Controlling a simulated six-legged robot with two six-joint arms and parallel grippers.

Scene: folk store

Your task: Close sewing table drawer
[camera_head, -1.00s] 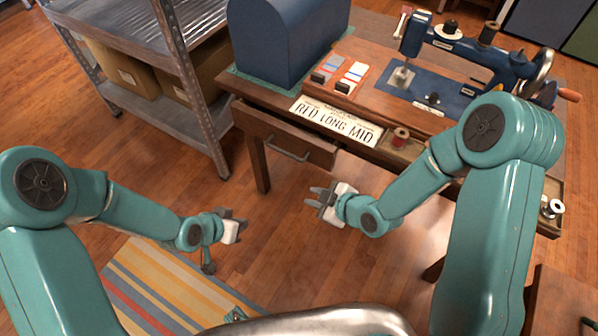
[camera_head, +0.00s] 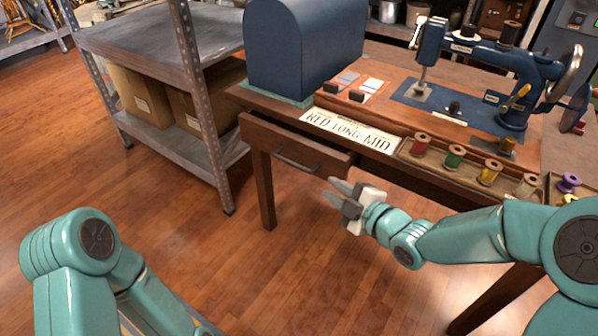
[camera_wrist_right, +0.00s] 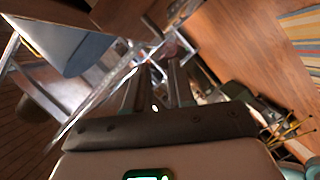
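The sewing table (camera_head: 262,97) is dark wood. Its drawer (camera_head: 325,163) is on the left part of the near side, with a metal bar handle (camera_head: 297,163) on its brown front. The drawer front stands a little out from the table, with a dark gap above it. My right gripper (camera_head: 331,188) is just in front of and below the right end of the drawer front, apart from the handle. Its two fingers are spread and hold nothing; they also show in the right wrist view (camera_wrist_right: 155,88). My left gripper is out of view; only its arm shows at lower left.
A grey metal shelf (camera_head: 150,50) with cardboard boxes stands left of the table. On the table are a blue domed cover (camera_head: 290,50), a sewing machine (camera_head: 510,70), a "RED LONG MID" card (camera_head: 350,130) and several thread spools. The wood floor before the drawer is clear.

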